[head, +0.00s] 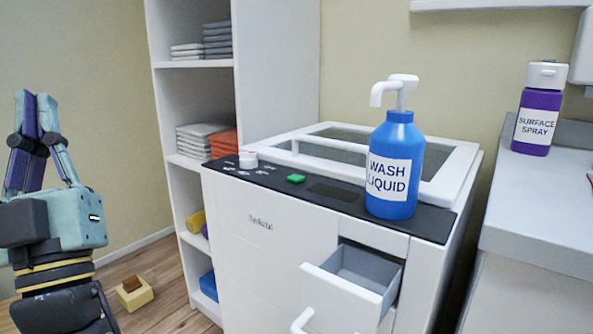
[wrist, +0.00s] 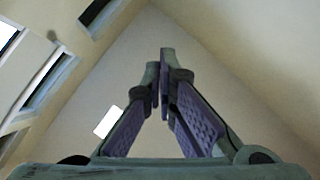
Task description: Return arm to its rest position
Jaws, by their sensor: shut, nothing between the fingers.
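My gripper (head: 36,97) is at the left edge of the head view, pointing upward, with its teal body and purple-padded fingers in front of the wall. In the wrist view my gripper (wrist: 162,75) has its fingertips together and nothing between them. My gripper is well apart from the washing machine and the bottles.
A white washing machine (head: 270,240) has its detergent drawer (head: 345,285) pulled open. A blue wash liquid pump bottle (head: 391,205) stands on its top panel. A shelf unit (head: 275,80) holds folded towels. A purple spray bottle (head: 538,105) stands on the counter (head: 545,215).

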